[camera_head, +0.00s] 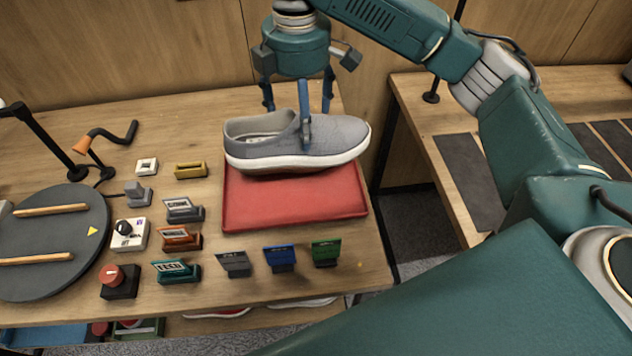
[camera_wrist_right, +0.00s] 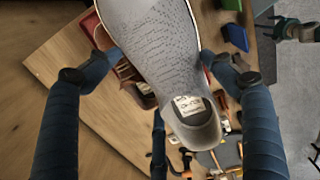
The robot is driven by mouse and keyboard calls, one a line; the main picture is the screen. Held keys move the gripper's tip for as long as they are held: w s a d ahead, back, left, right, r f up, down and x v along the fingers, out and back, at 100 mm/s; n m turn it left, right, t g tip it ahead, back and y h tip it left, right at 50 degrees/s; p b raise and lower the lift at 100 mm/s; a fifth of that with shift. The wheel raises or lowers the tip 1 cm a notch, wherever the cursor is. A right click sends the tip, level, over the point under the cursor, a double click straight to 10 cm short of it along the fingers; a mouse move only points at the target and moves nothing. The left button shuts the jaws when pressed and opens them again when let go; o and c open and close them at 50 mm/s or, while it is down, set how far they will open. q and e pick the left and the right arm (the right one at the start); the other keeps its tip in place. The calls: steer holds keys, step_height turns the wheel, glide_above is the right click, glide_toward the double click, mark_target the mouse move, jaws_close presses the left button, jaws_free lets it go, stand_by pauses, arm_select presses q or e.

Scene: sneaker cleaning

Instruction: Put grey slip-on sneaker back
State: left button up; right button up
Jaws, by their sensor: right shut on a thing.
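The grey slip-on sneaker (camera_head: 335,135) is over the back part of the red tray (camera_head: 295,205), toe to the right, with a pale sole. I cannot tell whether the sole touches the tray. My right gripper (camera_head: 305,115) comes down from above and is shut on the sneaker. In the right wrist view, its fingers (camera_wrist_right: 158,62) are on both sides of the sneaker (camera_wrist_right: 160,45), with the heel tab toward the bottom. A small teal shape at that view's upper right edge may be my left gripper (camera_wrist_right: 292,28); its fingers are unclear.
Several small card holders, including a green one (camera_head: 325,252), stand before and left of the tray. A dark round turntable (camera_head: 75,235) with wooden bars is at the left. A second table (camera_head: 440,115) with dark mats stands right, across a gap. Shoes (camera_head: 300,302) show underneath.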

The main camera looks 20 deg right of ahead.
steer(key=f, duration=0.3)
steer(key=f+p, duration=0.1)
steer(key=f, duration=0.2)
steer(key=a+f, duration=0.1)
steer(key=f, duration=0.2)
steer(key=shift+f, duration=0.1)
steer(key=shift+c, duration=0.2)
step_height(320, 180, down, 8)
steer(key=shift+f+p, duration=0.15)
steer(key=shift+p, duration=0.65)
steer(key=shift+w+d+f, duration=0.1)
steer(key=shift+f, duration=0.35)
arm_select(q)
steer(key=shift+a+r, duration=0.2)
steer(key=shift+r, duration=1.05)
steer(key=shift+a, duration=0.15)
arm_select(e)
steer(key=o, duration=1.7)
steer(key=shift+f, duration=0.1)
arm_select(q)
steer(key=shift+a, duration=0.2)
